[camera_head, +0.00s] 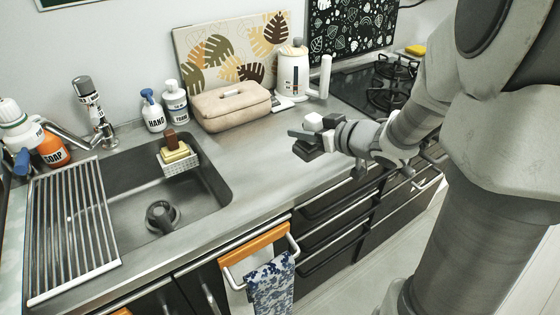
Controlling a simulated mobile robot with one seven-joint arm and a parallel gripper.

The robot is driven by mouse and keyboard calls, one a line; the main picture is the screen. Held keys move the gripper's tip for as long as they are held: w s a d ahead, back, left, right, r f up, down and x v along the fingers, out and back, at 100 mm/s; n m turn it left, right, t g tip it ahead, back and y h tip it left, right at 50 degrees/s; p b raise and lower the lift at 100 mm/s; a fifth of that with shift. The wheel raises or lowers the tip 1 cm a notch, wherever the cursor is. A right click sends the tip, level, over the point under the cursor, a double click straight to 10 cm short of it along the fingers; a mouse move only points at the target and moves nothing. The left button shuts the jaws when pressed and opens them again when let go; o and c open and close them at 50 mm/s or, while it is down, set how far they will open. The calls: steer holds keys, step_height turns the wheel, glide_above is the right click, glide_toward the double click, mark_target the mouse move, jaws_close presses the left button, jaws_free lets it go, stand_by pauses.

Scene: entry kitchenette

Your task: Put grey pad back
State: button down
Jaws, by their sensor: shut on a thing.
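My gripper (322,139) is over the counter's front edge, right of the sink, with its fingers pointing left. It is shut on a small flat grey thing, which looks like the grey pad (302,135). The fingers hide part of it, and it is hard to separate from the dark finger parts. It is held apart from the sink. A light caddy (178,164) hangs at the sink's far right corner. It holds a yellow sponge (175,154) and a brown item (171,141).
A metal drying rack (72,228) covers the sink's left part. The tap (90,107) stands behind the sink. Counter between sink and gripper is clear.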

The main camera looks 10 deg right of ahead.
steer(key=b+x, duration=0.1)
steer(key=x, duration=0.3)
steer(key=f+b+x, duration=0.1)
steer(key=b+x, duration=0.1)
steer(key=x, duration=0.3)
steer(key=f+b+x, duration=0.1)
steer(key=x, duration=0.4)
steer(key=shift+s+d+b, duration=0.2)
steer(key=shift+s+b, duration=0.1)
steer(key=shift+b, duration=0.1)
steer(key=shift+s+d+f, duration=0.1)
steer(key=shift+f, duration=0.7)
steer(key=shift+f+b, duration=0.45)
steer(key=shift+f, duration=0.3)
steer(key=shift+f, duration=0.25)
steer(key=shift+c, duration=2.2)
jaws_free()
steer(key=shift+b, duration=0.35)
